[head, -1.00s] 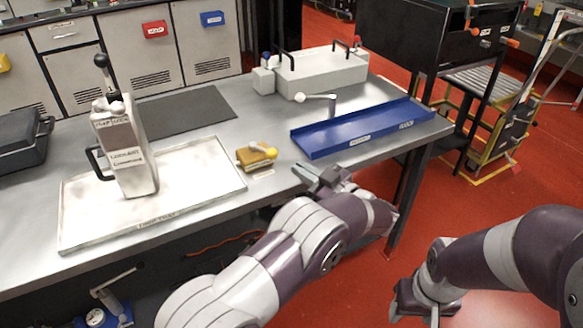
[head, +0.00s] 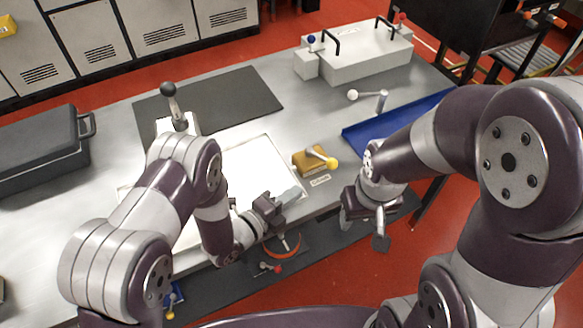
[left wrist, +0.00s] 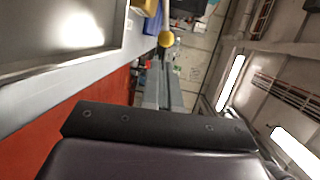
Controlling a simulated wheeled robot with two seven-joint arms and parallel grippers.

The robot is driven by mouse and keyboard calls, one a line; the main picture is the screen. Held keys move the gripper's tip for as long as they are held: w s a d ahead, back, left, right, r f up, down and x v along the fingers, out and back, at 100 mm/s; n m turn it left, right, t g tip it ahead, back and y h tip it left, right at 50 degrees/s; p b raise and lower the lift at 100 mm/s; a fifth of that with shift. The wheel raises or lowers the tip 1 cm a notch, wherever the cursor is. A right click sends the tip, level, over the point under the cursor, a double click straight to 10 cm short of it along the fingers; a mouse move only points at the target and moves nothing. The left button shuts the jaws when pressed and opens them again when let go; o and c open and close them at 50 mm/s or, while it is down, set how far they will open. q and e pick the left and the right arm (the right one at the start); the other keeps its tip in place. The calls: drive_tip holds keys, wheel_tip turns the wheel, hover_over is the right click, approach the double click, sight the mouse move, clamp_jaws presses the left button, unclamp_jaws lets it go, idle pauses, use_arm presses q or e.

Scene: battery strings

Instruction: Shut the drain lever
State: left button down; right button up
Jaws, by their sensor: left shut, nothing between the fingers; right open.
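A brass-yellow block (head: 308,163) with a short lever ending in a yellow knob (head: 331,163) sits near the bench's front edge. A small label lies in front of it, too small to read. The knob points to the front right, and it also shows in the left wrist view (left wrist: 166,39). My left gripper (head: 292,194) is shut and empty, in front of and left of the block, apart from the lever. In the left wrist view its fingers (left wrist: 160,75) point toward the knob. My right gripper (head: 364,230) is open and empty, off the bench's front edge.
A white tray (head: 258,160) lies left of the block, partly behind my left arm. A blue tray (head: 372,140) and a white-knobbed lever (head: 367,96) are to the right. A white box with handles (head: 362,60) stands behind. A dark case (head: 40,150) is at left.

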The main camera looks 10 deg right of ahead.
sight(322, 158)
use_arm(q)
drive_tip(key=shift+d+r, duration=0.1)
drive_tip(key=shift+d, duration=0.75)
drive_tip(key=x, duration=0.5)
drive_tip(key=p+x, duration=0.1)
drive_tip(key=x, duration=0.1)
drive_tip(key=shift+w+a, duration=0.15)
drive_tip(key=shift+w, duration=0.3)
drive_tip(key=shift+w+d, duration=0.2)
drive_tip(key=shift+d, duration=0.25)
drive_tip(key=shift+w+f, duration=0.15)
drive_tip(key=shift+f, duration=0.05)
use_arm(e)
drive_tip(key=shift+s+r, duration=0.1)
drive_tip(key=shift+r, duration=0.4)
drive_tip(key=shift+d, duration=0.1)
